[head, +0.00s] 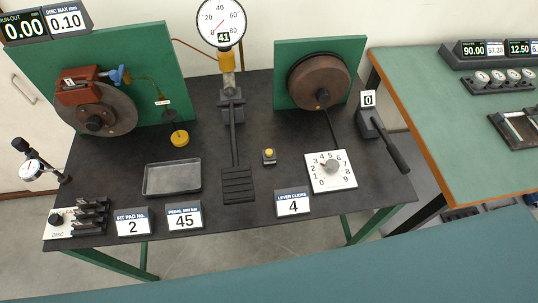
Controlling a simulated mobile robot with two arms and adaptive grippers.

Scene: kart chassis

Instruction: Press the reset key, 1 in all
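A small dark block with a yellow button (269,153) sits on the black bench top, right of the pedal (237,185). It carries no label that I can read, so I cannot tell for sure that it is the reset key. The button appears raised. Neither of my grippers is in view, and nothing touches the block.
The black bench (270,205) carries a brake disc (100,115), a gauge reading about 41 (221,22), a drum (319,82), an empty tray (172,178), a numbered dial (331,170) and a hand lever (385,140). A green table (440,130) stands at right.

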